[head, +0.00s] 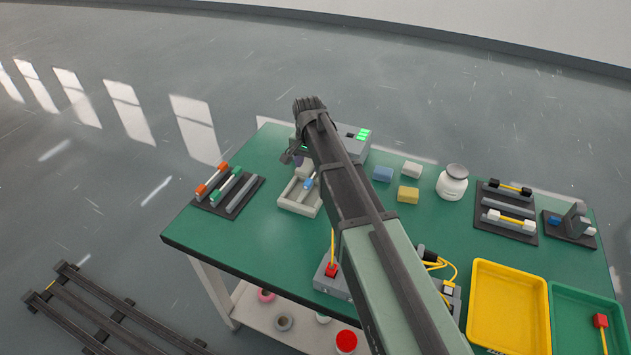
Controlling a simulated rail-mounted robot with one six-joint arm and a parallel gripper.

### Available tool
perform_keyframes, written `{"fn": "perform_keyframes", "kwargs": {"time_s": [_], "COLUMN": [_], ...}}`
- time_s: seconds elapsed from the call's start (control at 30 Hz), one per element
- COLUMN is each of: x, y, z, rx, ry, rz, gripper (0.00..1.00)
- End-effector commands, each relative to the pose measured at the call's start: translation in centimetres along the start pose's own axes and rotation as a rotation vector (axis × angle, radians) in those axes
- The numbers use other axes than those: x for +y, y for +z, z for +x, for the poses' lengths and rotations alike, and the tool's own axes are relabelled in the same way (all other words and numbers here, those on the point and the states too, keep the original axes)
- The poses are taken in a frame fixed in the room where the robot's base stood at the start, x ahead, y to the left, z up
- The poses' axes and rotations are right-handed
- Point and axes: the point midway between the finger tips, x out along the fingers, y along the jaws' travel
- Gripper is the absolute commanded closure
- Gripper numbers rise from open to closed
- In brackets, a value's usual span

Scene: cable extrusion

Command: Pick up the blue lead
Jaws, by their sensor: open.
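A small blue piece (309,183) sits in the pale open tray (285,204), left of my arm. Another blue piece (555,219) is on a dark stand (573,243) at the far right, with a white piece near it. I cannot tell which of these is the blue lead, or whether either has a cable. My gripper (290,157) is above the table's back left part, near the tray's back end. It is open and small in view. My arm crosses the middle of the table and hides part of it.
A dark rack with orange and green-ended rods (226,190) stands at left. Blue (382,174), white and yellow blocks and a white jar (453,183) are right of my arm.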

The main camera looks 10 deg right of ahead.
Motion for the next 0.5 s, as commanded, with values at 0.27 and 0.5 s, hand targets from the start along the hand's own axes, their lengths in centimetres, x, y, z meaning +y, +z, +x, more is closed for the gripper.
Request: {"fn": "perform_keyframes", "kwargs": {"time_s": [0.27,0.5], "x": [0.0,-0.1], "y": [-0.1,-0.3], "z": [2.2,6.7], "rx": [0.000,0.000], "ry": [0.000,0.000], "rz": [-0.001,-0.002], "gripper": [0.49,0.49]}}
